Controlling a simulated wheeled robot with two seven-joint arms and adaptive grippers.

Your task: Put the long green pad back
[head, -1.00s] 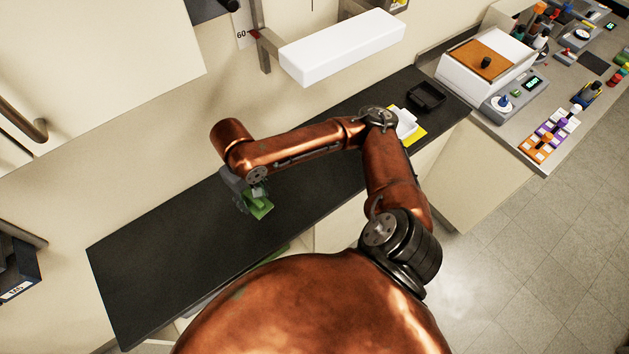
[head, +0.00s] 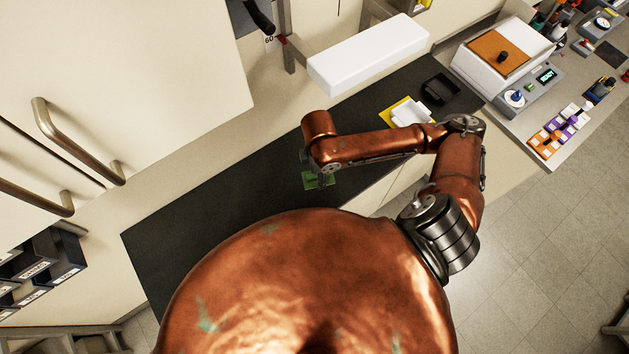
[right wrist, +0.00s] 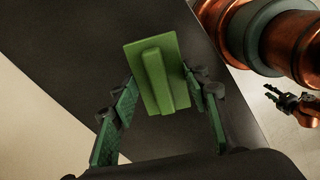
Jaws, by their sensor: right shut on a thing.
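The green pad (right wrist: 152,76), a flat slab with a raised long bar on it, is between the fingers of my right gripper (right wrist: 160,95). The gripper is shut on the bar. In the head view the green pad (head: 319,180) shows over the black bench top, below my right wrist, which hides most of the gripper. I cannot tell its height above the bench. A small dark gripper, my left (right wrist: 271,92), shows at the right of the right wrist view, its fingers apart and empty; it is not in the head view.
The black bench top (head: 200,225) is clear on the left. A white dish on a yellow mat (head: 391,121) and a black tray (head: 440,89) are at its right end. A white shelf box (head: 368,55) juts out above. Dark labelled bins (head: 45,262) stand lower left.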

